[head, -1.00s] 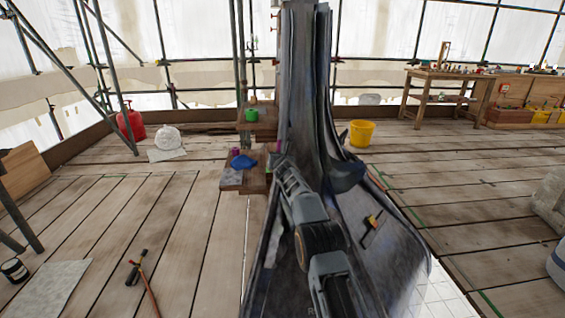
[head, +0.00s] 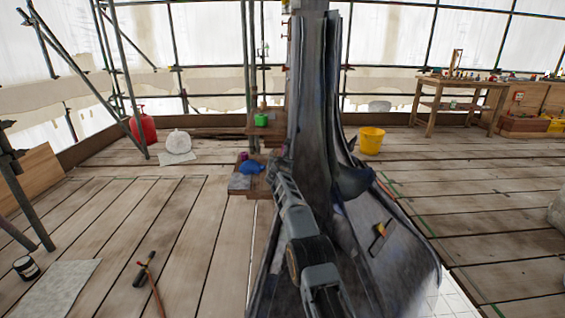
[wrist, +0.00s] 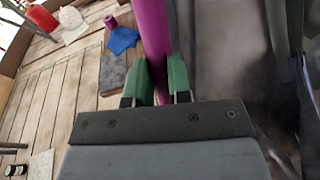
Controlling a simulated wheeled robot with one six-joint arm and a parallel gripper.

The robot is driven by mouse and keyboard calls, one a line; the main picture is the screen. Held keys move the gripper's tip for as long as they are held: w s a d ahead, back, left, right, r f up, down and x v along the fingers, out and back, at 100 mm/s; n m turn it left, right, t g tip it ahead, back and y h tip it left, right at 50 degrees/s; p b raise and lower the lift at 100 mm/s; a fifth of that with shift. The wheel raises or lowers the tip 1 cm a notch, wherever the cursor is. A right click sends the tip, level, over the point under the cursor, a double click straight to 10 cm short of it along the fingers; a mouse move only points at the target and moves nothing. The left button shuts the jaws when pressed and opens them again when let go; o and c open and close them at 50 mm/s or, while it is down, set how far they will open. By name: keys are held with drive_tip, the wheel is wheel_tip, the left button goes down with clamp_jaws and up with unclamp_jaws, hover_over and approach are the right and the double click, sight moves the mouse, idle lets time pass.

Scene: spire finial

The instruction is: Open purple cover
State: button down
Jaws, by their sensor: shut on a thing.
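A purple bar (wrist: 151,40), smooth and upright, runs between the two green fingers of my gripper (wrist: 161,72) in the wrist view. The fingers are shut on it. I cannot tell from this close view whether the bar is part of a cover. In the head view my gripper (head: 279,163) reaches to the left side of the tall dark spire (head: 317,100), and my arm hides most of the place it holds. A small purple piece (head: 244,156) lies apart on the wooden stand, and it also shows in the wrist view (wrist: 110,22).
A blue cloth (head: 251,168) and a grey slab (head: 239,183) lie on the low wooden stand left of the spire. A yellow bucket (head: 371,141) stands to the right behind it. Scaffold poles (head: 118,70) rise at the left.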

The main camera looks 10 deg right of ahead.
drive_tip(key=shift+a+f, duration=0.15)
drive_tip(key=shift+a, duration=0.3)
drive_tip(key=c, duration=1.1)
unclamp_jaws()
drive_tip(key=shift+w+a, duration=0.1)
drive_tip(key=shift+o, duration=0.2)
drive_tip(key=shift+d, duration=0.3)
drive_tip(key=shift+b, duration=0.45)
drive_tip(key=b+v, duration=0.2)
drive_tip(key=b, duration=0.1)
drive_tip(key=shift+a+f, duration=0.1)
drive_tip(key=b+v, duration=0.2)
drive_tip(key=v, duration=1)
drive_tip(key=shift+b, duration=0.4)
drive_tip(key=shift+r, duration=0.3)
